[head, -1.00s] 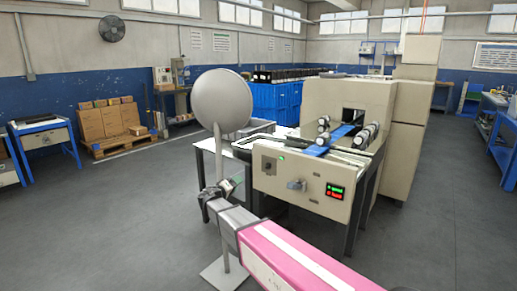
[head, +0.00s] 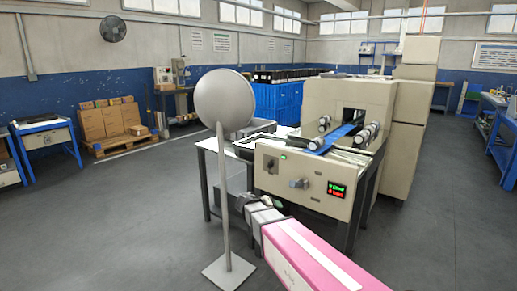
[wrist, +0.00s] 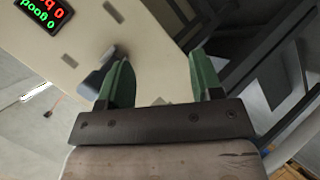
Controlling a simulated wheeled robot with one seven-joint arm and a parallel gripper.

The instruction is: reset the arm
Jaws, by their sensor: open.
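My pink and grey arm reaches in from the bottom right of the head view. My gripper (wrist: 161,82) shows in the wrist view with its two green fingers apart and nothing between them. In the head view it is mostly hidden beyond my arm's grey end link, low in front of the wrapper machine (head: 335,192). In the wrist view the machine's cream front panel (wrist: 150,45) lies beyond the fingers, with its red and green display (wrist: 42,12) at the upper left. I cannot tell the gap between fingers and panel.
A grey round disc on a pole (head: 224,98) stands left of my arm on a square base (head: 228,272). A white table (head: 207,146) adjoins the machine. Blue crates (head: 277,100) stand behind. Open floor lies at the left and right.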

